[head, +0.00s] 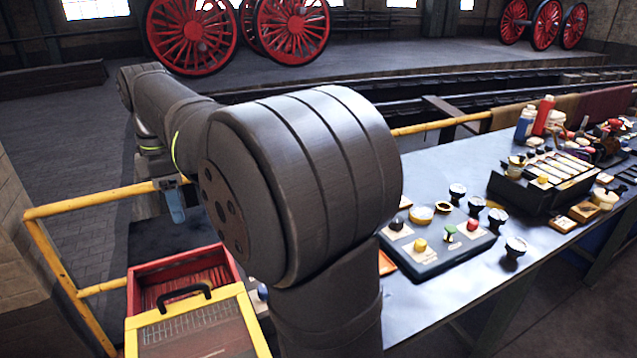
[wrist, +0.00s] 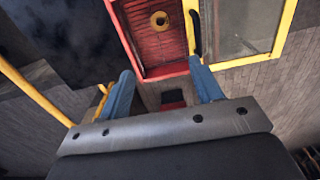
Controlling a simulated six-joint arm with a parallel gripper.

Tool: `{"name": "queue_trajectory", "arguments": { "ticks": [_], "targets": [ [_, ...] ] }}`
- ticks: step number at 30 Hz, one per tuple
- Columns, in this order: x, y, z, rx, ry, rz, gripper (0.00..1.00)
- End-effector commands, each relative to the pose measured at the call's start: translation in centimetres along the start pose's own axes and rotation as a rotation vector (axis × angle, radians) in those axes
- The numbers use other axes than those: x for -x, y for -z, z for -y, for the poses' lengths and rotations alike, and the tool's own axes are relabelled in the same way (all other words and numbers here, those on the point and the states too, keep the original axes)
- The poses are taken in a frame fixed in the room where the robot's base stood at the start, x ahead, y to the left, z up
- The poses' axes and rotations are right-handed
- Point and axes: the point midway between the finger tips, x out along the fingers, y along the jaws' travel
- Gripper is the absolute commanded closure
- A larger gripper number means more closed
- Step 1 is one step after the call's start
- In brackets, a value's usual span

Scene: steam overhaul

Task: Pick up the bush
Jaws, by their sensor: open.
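The bush, a small brass ring with a dark hole (wrist: 159,20), lies on the slatted floor of a red tray (wrist: 128,40) at the top of the wrist view. My gripper (wrist: 161,66) is open, its two blue fingers wide apart with nothing between them. The bush is beyond the fingertips, apart from them. In the head view, the red tray (head: 133,292) stands at lower left, and I cannot make out the bush in it. A light blue part above the tray looks like one of my fingers; the rest of my gripper is hidden there.
A yellow-framed lid with a black handle (head: 185,292) adjoins the red tray. Yellow rails (head: 100,205) run beside it. A grey workbench (head: 440,285) at right carries a dark board (head: 430,262) with small parts, several dark cups, a black rack (head: 540,195) and bottles.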

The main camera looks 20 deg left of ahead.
Motion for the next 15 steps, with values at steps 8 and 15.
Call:
{"name": "queue_trajectory", "arguments": {
  "ticks": [8,15],
  "targets": [
    [-0.4,0.0,0.0,0.000,0.001,0.000,0.43],
    [-6.3,-0.5,0.1,-0.001,0.004,0.001,0.43]
  ]
}}
